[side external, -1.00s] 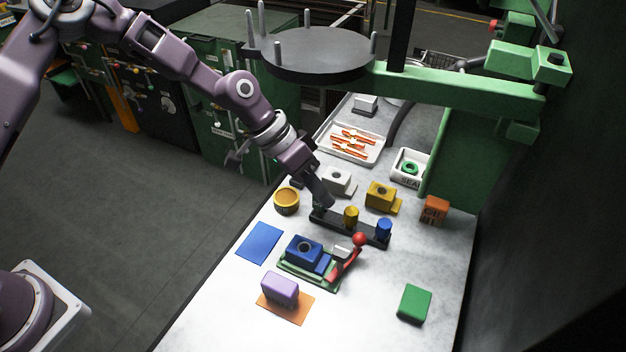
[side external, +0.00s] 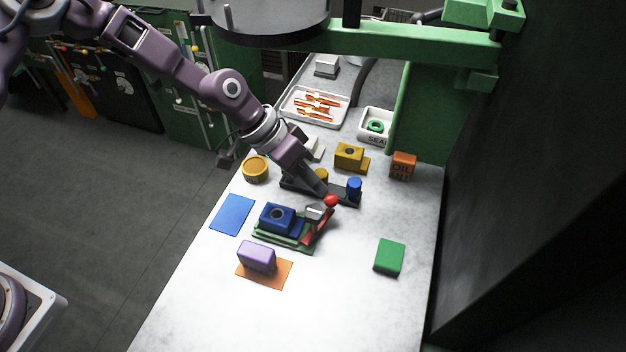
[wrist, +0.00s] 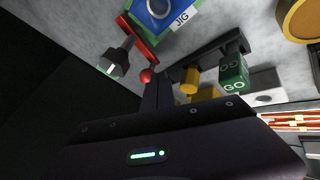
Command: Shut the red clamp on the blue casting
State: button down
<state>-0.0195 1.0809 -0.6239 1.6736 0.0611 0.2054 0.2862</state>
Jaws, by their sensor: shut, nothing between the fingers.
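The blue casting (side external: 277,217) sits on a green jig plate (side external: 304,249) on the bench; part of it shows at the top of the wrist view (wrist: 155,8). The red clamp (side external: 318,228) stands at the jig's right end, its lever tilted up to a red ball knob (side external: 331,201). Its grey pad (side external: 314,212) is beside the casting, not over it. My gripper (side external: 322,191) is shut and empty, its tip close to the ball knob. In the wrist view the fingers end just below the ball (wrist: 147,76); I cannot tell whether they touch it.
Behind the jig is a dark rack (side external: 345,197) with a yellow plug (side external: 321,175) and a blue plug (side external: 354,188). A lilac block (side external: 257,256) stands on an orange mat (side external: 279,276). A green block (side external: 389,257) is at right; bench between them is clear.

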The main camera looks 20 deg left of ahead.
jog(key=d+m+g, duration=0.1)
jog(key=m, duration=0.1)
jog(key=d+m+g, duration=0.1)
jog(key=m, duration=0.1)
jog(key=shift+w+d, duration=0.2)
jog(key=shift+d, duration=0.05)
jog(key=shift+s+d, duration=0.15)
jog(key=shift+d, duration=0.6)
jog(key=shift+s+d+m+g, duration=0.3)
jog(key=shift+d+m+g, duration=0.4)
jog(key=shift+m, duration=0.3)
jog(key=shift+s+d, duration=0.95)
jog(key=shift+d, duration=0.05)
jog(key=shift+s+d, duration=0.1)
jog(key=shift+s, duration=0.05)
